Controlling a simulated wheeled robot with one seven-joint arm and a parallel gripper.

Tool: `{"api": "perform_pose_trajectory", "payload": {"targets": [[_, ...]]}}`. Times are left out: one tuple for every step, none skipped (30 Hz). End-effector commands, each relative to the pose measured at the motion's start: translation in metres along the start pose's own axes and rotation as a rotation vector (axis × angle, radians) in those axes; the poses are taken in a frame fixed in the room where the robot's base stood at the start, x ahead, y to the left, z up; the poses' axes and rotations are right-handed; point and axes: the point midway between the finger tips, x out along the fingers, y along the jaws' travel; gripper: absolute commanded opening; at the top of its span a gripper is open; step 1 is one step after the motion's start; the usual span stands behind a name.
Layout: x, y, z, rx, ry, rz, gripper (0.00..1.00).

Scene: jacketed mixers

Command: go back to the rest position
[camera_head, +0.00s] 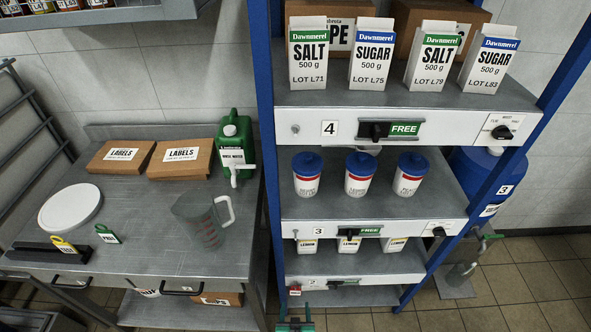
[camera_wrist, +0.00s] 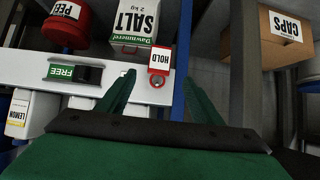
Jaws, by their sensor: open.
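My gripper (camera_wrist: 159,78) is open in the wrist view, with its two green fingers spread apart and nothing visibly held. A red and white HOLD tag (camera_wrist: 158,62) shows beyond the fingertips, at the white shelf front. In the head view the top of my gripper (camera_head: 295,322) shows at the bottom edge, low in front of the blue-framed rack (camera_head: 262,120). The small red tag (camera_head: 295,290) is just above it, at the left end of the level 2 front. The fingers are apart from the tag as far as I can see.
The rack bears cartons of salt (camera_head: 308,55) and sugar, white tubs with blue lids (camera_head: 358,175) and lemon packs. A steel table (camera_head: 150,240) at left holds a clear jug (camera_head: 203,220), label boxes and a green can (camera_head: 235,145). A caps box (camera_wrist: 285,40) is right in the wrist view.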

Motion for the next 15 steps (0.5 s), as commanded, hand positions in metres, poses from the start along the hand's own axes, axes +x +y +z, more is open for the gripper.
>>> {"api": "perform_pose_trajectory", "payload": {"targets": [[-0.001,0.0,0.001,0.0,0.0,0.0,0.6],[-0.003,0.0,0.001,0.0,0.001,0.0,0.6],[-0.006,0.0,0.003,-0.001,0.004,0.0,0.6],[-0.011,0.001,0.004,-0.001,0.006,0.0,0.6],[-0.016,0.002,0.006,-0.001,0.01,0.0,0.6],[-0.026,0.003,0.008,-0.001,0.017,0.001,0.6],[-0.035,0.004,0.011,-0.001,0.023,0.002,0.6],[-0.044,0.005,0.012,0.0,0.032,0.003,0.6],[-0.059,0.007,0.014,0.0,0.043,0.005,0.6],[-0.071,0.008,0.015,0.0,0.054,0.005,0.6],[-0.083,0.008,0.015,-0.001,0.065,0.005,0.6],[-0.1,0.009,0.016,-0.002,0.077,0.005,0.6],[-0.112,0.009,0.015,-0.003,0.089,0.004,0.6],[-0.124,0.009,0.015,-0.004,0.099,0.003,0.6],[-0.141,0.008,0.013,-0.006,0.112,0.002,0.6]]}}
